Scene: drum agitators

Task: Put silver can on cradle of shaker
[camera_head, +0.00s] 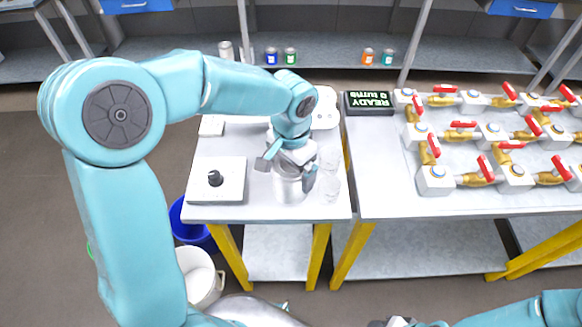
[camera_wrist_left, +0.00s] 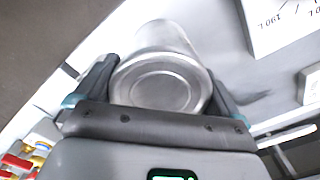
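The silver can (camera_head: 290,188) stands upright at the front of the small left table. My left gripper (camera_head: 287,170) is over it from behind, with a finger on either side of its upper part. In the left wrist view the can's round metal end (camera_wrist_left: 160,82) faces the camera, between the dark fingers (camera_wrist_left: 162,75). Both fingers are very close to the can's sides; I cannot tell whether they press on it. No cradle can be made out clearly. Of my right arm, only part shows at the bottom edge; its gripper's fingers are not clear.
A white plate with a black knob (camera_head: 215,179) lies left of the can. Clear glasses (camera_head: 330,185) stand close on its right. A black READY display (camera_head: 369,103) and red-handled valves (camera_head: 476,180) are on the right table. Small coloured cans (camera_head: 290,56) stand on the back shelf.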

